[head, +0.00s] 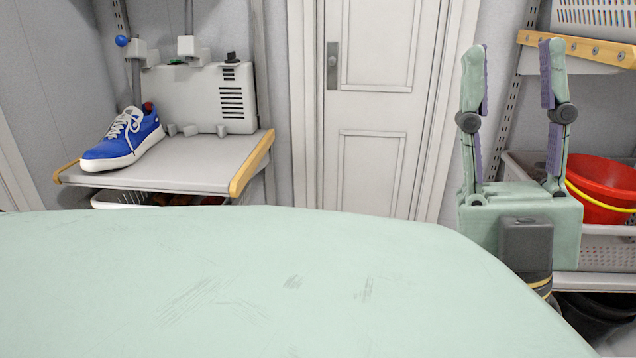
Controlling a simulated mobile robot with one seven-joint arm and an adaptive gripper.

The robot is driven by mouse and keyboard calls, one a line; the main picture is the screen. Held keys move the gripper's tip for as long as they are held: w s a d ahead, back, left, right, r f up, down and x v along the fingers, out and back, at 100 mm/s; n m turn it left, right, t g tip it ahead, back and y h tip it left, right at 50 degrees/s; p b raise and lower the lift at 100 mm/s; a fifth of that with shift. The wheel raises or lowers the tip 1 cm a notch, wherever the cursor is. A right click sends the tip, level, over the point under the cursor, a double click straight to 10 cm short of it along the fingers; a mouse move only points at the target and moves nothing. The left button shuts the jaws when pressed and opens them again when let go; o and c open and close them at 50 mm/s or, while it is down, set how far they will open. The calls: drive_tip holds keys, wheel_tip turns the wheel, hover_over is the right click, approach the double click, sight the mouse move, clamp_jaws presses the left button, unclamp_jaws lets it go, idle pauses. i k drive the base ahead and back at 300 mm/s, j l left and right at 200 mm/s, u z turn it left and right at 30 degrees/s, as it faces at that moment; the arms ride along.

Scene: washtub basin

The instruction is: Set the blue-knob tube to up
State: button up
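A blue ball-shaped knob (121,41) shows at the upper left, beside a pale bracket on the wall above the shelf. A grey tube (136,82) runs down from that bracket behind the blue shoe; its lower end is hidden. I cannot tell for certain that the knob belongs to this tube. My gripper (513,62) is at the right, fingers pointing up and wide apart, with nothing between them. It is far to the right of the knob and touches nothing that I can see.
A blue shoe (125,140) and a white vented box (190,98) stand on the left shelf (190,172). A closed door (375,100) is in the middle. A red bucket (603,185) stands on the right, behind my gripper. The space before the door looks clear.

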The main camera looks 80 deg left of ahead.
sight(121, 41)
drive_tip(key=u, duration=3.5)
